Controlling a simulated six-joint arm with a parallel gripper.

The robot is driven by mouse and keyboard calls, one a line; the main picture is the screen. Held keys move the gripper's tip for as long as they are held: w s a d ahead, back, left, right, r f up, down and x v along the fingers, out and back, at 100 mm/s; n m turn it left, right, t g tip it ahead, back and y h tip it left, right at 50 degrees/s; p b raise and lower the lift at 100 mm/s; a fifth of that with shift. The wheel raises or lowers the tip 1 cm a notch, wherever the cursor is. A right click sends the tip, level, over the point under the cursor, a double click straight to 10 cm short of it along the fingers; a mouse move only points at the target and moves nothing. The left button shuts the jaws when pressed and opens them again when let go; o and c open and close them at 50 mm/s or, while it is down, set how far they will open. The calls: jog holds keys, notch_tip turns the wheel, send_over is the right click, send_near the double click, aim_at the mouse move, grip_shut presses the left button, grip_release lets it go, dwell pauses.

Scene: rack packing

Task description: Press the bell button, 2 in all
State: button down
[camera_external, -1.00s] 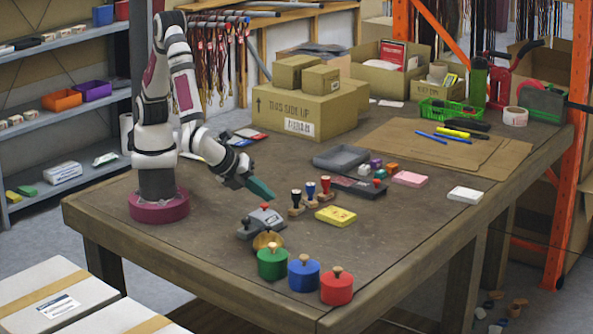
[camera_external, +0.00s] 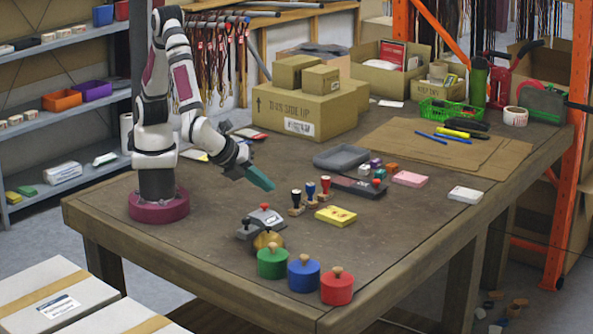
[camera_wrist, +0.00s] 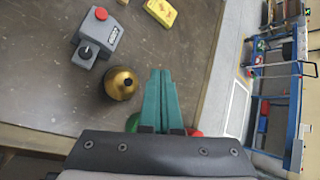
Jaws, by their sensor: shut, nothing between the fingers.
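The bell is a brass-gold dome (camera_external: 268,240) with a small dark button on top, behind the green pot in the external view. In the wrist view the bell (camera_wrist: 120,84) lies just left of my green fingers. My gripper (camera_external: 264,184) is shut and empty, raised above the table and apart from the bell. In the wrist view its fingertips (camera_wrist: 161,72) lie together.
A grey device (camera_external: 262,220) with a red knob stands beside the bell. Green (camera_external: 272,264), blue (camera_external: 303,274) and red (camera_external: 336,289) pots line the near edge. Stamps (camera_external: 311,192) and a yellow box (camera_external: 336,215) are to the right.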

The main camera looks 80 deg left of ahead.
notch_tip(320, 180, down, 7)
jog(key=shift+f, duration=0.2)
dwell(2.1)
jog(key=shift+f, duration=0.4)
jog(key=shift+f, duration=0.45)
dwell(0.4)
dwell(0.4)
jog(key=shift+r, duration=0.9)
notch_tip(320, 180, up, 5)
